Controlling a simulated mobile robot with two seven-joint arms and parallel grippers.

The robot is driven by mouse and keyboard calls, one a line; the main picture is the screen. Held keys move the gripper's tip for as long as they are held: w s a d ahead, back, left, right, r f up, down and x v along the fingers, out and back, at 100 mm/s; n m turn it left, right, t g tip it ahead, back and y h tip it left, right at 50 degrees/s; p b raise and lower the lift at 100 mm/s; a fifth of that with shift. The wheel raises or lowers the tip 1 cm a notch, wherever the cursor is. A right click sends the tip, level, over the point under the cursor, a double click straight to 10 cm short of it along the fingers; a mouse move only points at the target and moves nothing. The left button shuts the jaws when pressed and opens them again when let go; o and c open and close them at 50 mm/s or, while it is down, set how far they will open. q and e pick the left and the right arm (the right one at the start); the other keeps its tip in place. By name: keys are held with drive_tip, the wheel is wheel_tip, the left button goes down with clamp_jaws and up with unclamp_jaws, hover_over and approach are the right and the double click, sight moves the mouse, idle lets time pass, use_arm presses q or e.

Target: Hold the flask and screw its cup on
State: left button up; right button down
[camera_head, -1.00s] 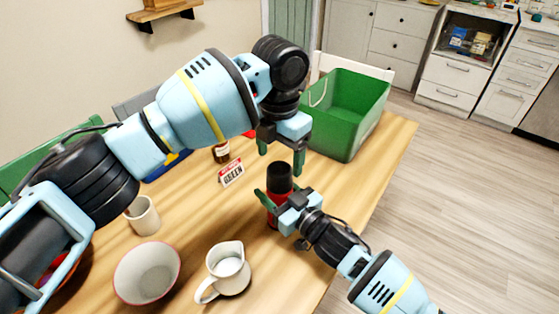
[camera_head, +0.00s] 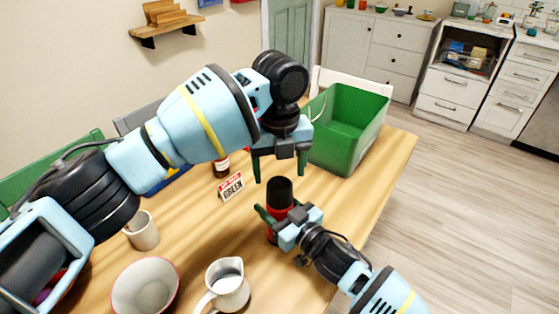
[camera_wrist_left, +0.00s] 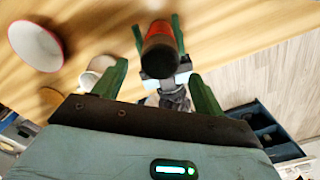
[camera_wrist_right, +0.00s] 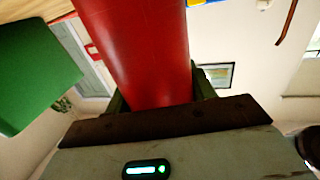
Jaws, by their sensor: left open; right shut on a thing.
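The red flask (camera_head: 282,211) stands upright on the wooden table, with its black cup (camera_head: 279,190) on its top end. How far the cup is screwed on cannot be told. My right gripper (camera_head: 276,222) is shut on the flask's red body; the red body (camera_wrist_right: 140,50) fills the middle of the right wrist view. My left gripper (camera_head: 279,166) is open and empty just above the cup, fingers pointing down. In the left wrist view the cup (camera_wrist_left: 158,46) shows end-on beyond the open fingers, apart from them.
A green bin (camera_head: 345,135) stands at the table's far right. A white jug (camera_head: 228,285), a bowl (camera_head: 145,287) and a mug (camera_head: 142,232) stand at front left.

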sight(279, 183)
use_arm(q)
drive_tip(key=n, duration=0.4)
drive_tip(key=shift+r+n, duration=0.1)
drive_tip(key=shift+n, duration=0.3)
drive_tip(key=n, duration=0.9)
drive_tip(key=shift+r, duration=0.15)
drive_tip(key=n, duration=0.8)
drive_tip(key=shift+r, duration=0.15)
drive_tip(key=n, duration=0.6)
drive_tip(key=shift+r, duration=0.1)
drive_tip(key=n, duration=0.8)
drive_tip(key=shift+r, duration=0.15)
drive_tip(key=n, duration=0.8)
drive_tip(key=shift+r, duration=0.15)
drive_tip(key=shift+f, duration=4.05)
